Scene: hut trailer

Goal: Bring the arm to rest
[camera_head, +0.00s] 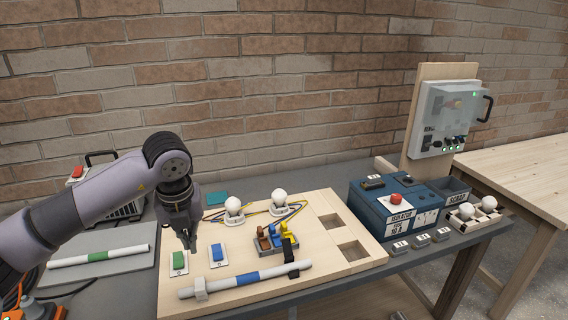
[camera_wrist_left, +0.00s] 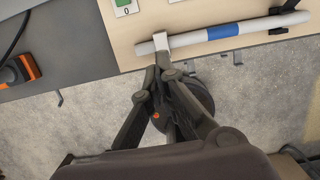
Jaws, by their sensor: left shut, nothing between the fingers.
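My left arm (camera_head: 75,212) reaches in from the left in the head view. My left gripper (camera_head: 191,246) points down over the left part of the wooden board (camera_head: 225,263), close to the green switch (camera_head: 179,263). Its fingers are together and hold nothing. In the left wrist view the closed fingertips (camera_wrist_left: 162,66) appear near the board's front edge, by the clamp on the white tube with a blue band (camera_wrist_left: 222,31). My right gripper is in neither view.
The board carries a blue switch (camera_head: 217,255), two bulbs and a coloured connector block (camera_head: 272,238). A green-banded tube (camera_head: 98,256) lies at left. A brick wall rises behind.

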